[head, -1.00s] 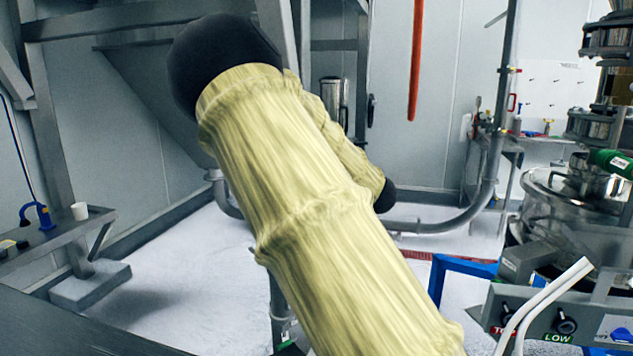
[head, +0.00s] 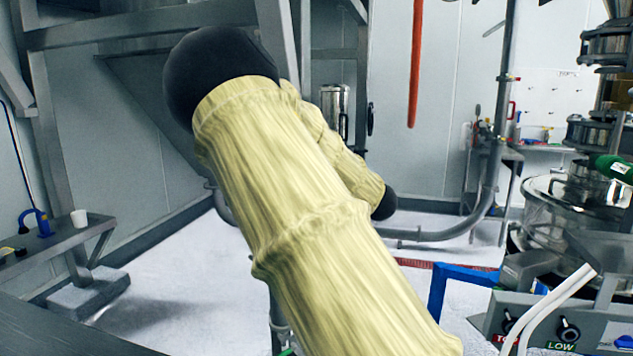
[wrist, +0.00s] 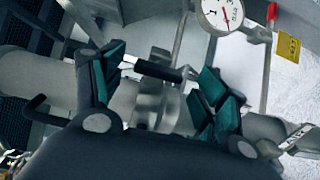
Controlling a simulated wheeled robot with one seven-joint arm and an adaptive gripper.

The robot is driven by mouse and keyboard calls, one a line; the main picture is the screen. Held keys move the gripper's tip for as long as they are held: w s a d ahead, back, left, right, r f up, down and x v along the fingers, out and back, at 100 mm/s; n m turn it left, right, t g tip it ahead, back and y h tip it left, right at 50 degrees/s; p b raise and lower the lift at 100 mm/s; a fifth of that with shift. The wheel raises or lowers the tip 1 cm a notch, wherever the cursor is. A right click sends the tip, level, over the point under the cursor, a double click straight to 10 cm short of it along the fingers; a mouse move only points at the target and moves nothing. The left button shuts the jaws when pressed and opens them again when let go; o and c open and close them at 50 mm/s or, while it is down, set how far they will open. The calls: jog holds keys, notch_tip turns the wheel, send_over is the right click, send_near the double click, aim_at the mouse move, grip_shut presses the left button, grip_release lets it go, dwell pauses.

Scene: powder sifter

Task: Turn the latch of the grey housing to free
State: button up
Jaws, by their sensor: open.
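My gripper (wrist: 162,62) is open in the wrist view, with teal pads on both fingers. A short dark bar (wrist: 160,70), which looks like the latch handle, lies across the gap between the fingertips. Below it in the picture is a pale grey metal part (wrist: 155,105), apparently of the grey housing, on a horizontal cylindrical body. I cannot tell whether either pad touches the bar. The palm hides the lower part of the wrist view. In the head view my padded arm fills the middle, and neither gripper nor latch can be made out.
A round dial gauge (wrist: 220,14) and a yellow tag (wrist: 288,46) are near the fingers. The head view shows a knob panel (head: 545,322), a steel vessel (head: 575,205), a blue frame (head: 438,285) and a side shelf with a white cup (head: 79,219). Pale floor lies open at left.

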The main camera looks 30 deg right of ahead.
jog(key=shift+s, duration=0.15)
jog(key=s+d, duration=0.1)
jog(key=s, duration=1)
jog(key=shift+s, duration=0.35)
jog(key=shift+d+f, duration=0.1)
